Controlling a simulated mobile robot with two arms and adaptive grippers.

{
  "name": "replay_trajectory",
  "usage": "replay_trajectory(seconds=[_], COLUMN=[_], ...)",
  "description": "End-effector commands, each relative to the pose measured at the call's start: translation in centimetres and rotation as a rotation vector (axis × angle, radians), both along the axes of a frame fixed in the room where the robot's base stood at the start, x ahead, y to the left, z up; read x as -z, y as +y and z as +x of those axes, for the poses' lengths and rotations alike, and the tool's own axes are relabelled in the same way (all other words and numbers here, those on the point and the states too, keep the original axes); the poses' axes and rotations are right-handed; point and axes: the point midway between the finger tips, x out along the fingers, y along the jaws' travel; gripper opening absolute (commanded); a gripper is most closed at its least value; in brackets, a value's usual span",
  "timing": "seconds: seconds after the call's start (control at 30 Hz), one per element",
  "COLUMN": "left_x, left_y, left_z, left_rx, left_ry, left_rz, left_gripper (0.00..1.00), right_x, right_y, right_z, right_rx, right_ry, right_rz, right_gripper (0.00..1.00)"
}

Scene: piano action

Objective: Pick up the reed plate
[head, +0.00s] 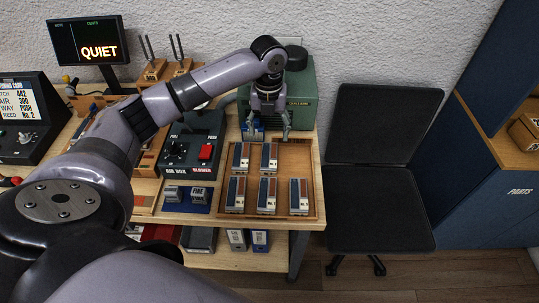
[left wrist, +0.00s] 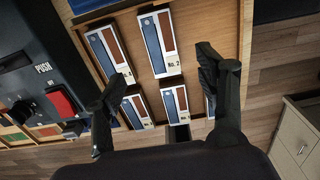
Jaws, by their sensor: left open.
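Several reed plates, each with a blue and a brown strip on a pale body, lie in a shallow wooden tray (head: 313,180) on the bench. Two are in the back row and three in the front row. The back-row right plate (head: 269,158) reads "No. 2" in the left wrist view (left wrist: 159,42). My left gripper (head: 268,131) is open and empty above the back edge of the tray. In the left wrist view its fingertips (left wrist: 162,72) are apart, on either side of the "No. 2" plate's column, touching nothing visible. My right gripper is not in view.
The blower box (head: 190,150) with a red button stands left of the tray. A green machine (head: 303,95) is behind my left gripper. A black chair (head: 378,205) stands right of the bench. The card panel (head: 20,115) shows "REED No. 2".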

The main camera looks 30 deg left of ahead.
Motion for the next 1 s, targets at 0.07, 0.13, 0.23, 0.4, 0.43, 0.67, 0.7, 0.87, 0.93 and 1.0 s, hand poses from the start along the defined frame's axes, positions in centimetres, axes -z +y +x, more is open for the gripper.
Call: replay_trajectory(seconds=[0.07,0.13,0.23,0.4,0.43,0.67,0.7,0.87,0.93,1.0], left_x=[1.5,2.8,4.0,4.9,5.2,8.6,9.0,9.9,9.9,9.9], left_y=[0.0,0.0,0.0,0.0,0.0,0.1,0.1,0.1,0.2,0.1], left_z=[-0.1,0.0,0.0,0.1,0.1,0.3,0.2,0.3,0.3,0.3], left_rx=[-0.001,0.000,-0.001,-0.002,-0.002,-0.002,-0.001,0.000,0.000,0.000], left_ry=[0.004,0.003,0.001,-0.001,0.001,0.002,0.001,-0.001,-0.002,-0.002], left_rz=[-0.001,-0.001,-0.001,-0.001,-0.001,0.000,0.000,0.001,0.001,0.001], left_gripper=[0.65,0.65,0.65,0.65,0.65,0.65,0.65,0.65,0.65,0.65], right_x=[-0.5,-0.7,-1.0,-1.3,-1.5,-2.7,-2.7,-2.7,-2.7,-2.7], right_y=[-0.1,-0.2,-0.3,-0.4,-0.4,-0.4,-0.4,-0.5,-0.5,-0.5], right_z=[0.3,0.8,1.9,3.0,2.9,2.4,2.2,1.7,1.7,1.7], right_rx=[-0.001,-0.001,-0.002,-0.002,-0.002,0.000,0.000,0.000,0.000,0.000], right_ry=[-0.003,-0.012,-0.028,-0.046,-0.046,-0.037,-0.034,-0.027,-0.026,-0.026], right_rz=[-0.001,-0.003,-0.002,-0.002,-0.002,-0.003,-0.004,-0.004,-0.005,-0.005], right_gripper=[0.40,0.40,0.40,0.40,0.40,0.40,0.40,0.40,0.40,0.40])
